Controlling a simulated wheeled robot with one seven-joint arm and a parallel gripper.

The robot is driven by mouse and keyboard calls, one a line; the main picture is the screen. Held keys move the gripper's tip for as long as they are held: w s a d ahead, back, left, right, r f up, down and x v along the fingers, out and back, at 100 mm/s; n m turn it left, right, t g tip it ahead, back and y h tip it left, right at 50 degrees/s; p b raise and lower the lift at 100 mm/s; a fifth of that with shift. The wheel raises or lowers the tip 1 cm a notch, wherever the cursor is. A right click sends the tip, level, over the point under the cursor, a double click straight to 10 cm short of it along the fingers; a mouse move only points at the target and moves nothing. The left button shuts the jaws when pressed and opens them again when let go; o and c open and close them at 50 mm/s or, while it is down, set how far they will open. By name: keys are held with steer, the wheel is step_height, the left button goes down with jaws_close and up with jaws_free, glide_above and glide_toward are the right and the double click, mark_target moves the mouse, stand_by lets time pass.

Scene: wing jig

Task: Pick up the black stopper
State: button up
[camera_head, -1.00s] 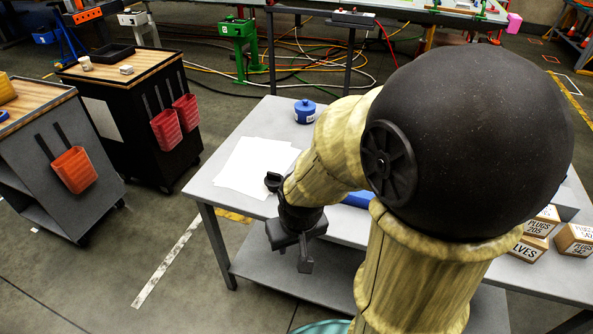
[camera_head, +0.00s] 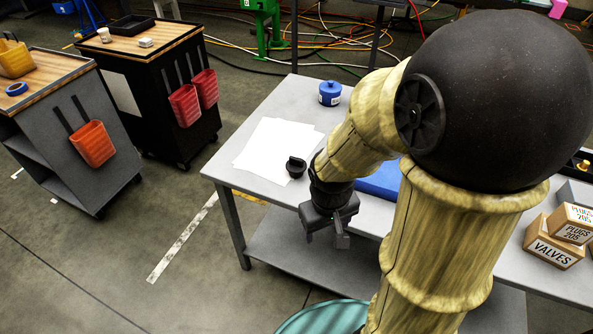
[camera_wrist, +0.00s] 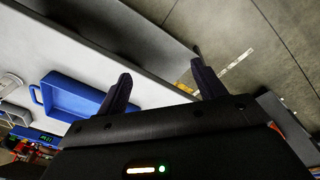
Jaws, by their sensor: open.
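A small black rounded thing, which looks like the black stopper (camera_head: 296,167), sits on the grey table at the lower right edge of the white sheets. It is just left of my wrist in the head view, and I cannot pick it out in the wrist view. My gripper (camera_head: 327,236) points down at the table's front edge, nearer the camera than the stopper and apart from it. In the wrist view my gripper (camera_wrist: 161,64) has its two fingers spread wide with nothing between them.
White sheets (camera_head: 262,148) lie on the table (camera_head: 232,160). A blue lidded pot (camera_head: 330,93) stands behind. A blue tray (camera_head: 379,182) is partly hidden by my arm; it also shows in the wrist view (camera_wrist: 85,97). Labelled boxes (camera_head: 553,252) sit at right. Carts stand left.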

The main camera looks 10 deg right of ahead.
mark_target(294, 163)
steer(key=w+d+f+n+h+b, duration=0.3)
steer(key=w+f+n+h+b, duration=0.2)
steer(key=f+n+h, duration=0.65)
steer(key=w+a+r+n+t+y+b, duration=0.1)
steer(key=w+a+n+t+b, duration=0.2)
steer(key=w+a+n+t, duration=0.9)
steer(key=a+n+t, duration=0.1)
steer(key=a+n, duration=0.1)
steer(key=n, duration=0.1)
steer(key=shift+r+b, duration=0.15)
steer(key=shift+b, duration=0.25)
steer(key=shift+w, duration=0.1)
steer(key=x, duration=1.2)
steer(key=shift+w, duration=0.1)
